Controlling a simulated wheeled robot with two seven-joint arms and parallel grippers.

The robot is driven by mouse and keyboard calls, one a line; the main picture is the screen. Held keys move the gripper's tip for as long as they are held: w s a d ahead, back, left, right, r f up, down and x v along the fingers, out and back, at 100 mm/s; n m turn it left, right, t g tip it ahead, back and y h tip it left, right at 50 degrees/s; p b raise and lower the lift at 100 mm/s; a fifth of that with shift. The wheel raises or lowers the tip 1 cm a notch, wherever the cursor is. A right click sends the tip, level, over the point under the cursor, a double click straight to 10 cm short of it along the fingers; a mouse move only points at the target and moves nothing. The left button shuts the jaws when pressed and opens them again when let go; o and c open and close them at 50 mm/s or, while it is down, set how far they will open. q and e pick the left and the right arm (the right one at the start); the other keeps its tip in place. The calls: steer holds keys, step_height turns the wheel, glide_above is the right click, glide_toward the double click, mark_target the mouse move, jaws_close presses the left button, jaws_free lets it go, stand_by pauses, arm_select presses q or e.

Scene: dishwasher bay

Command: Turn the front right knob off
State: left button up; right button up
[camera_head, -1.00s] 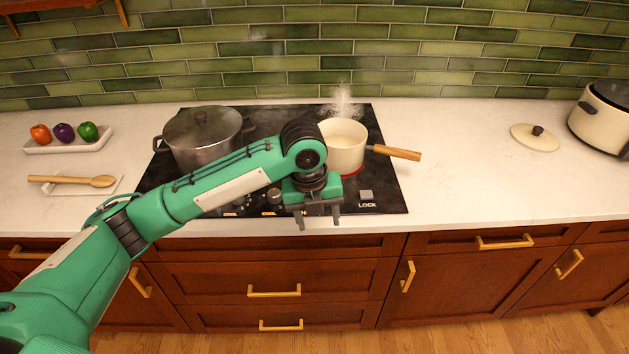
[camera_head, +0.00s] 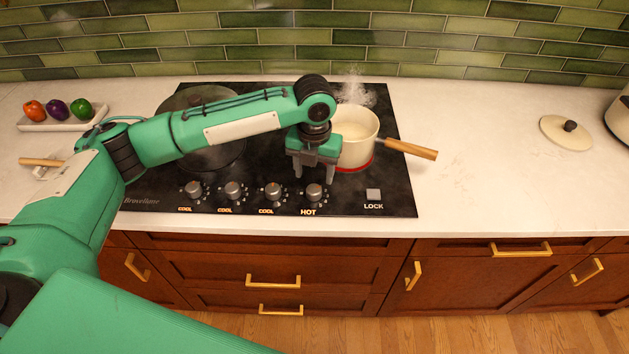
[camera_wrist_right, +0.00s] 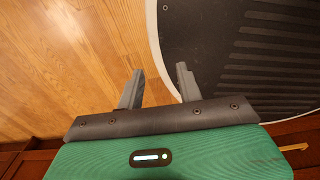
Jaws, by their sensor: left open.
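The rightmost knob (camera_head: 314,193) on the cooktop's front edge has the label HOT under it. Several knobs sit in that row; the others, such as the knob beside it (camera_head: 273,191), are labelled COOL. My left gripper (camera_head: 313,173) is open and empty, fingers pointing down, just above and behind the HOT knob. I cannot tell whether a finger touches it. A cream saucepan (camera_head: 355,140) steams on a red-glowing burner (camera_head: 356,168) behind and right of the gripper. In the right wrist view, my right gripper (camera_wrist_right: 160,70) is open and empty over the floor.
A large metal pot (camera_head: 215,155) stands on the left of the black cooktop (camera_head: 395,200), partly behind my left arm. The saucepan's wooden handle (camera_head: 412,150) juts right. A LOCK pad (camera_head: 373,194) lies right of the knobs. A lid (camera_head: 566,132) rests on the right counter.

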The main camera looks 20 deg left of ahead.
mark_target(314, 189)
arm_select(q)
step_height(314, 189, down, 4)
steer(key=shift+s+r, duration=0.1)
steer(key=shift+f+p, duration=0.3)
steer(key=shift+f, duration=0.3)
steer(key=c, duration=1)
arm_select(e)
steer(key=shift+w+r, duration=0.3)
steer(key=shift+w, duration=0.25)
steer(key=shift+w+r, duration=0.25)
steer(key=shift+w, duration=0.25)
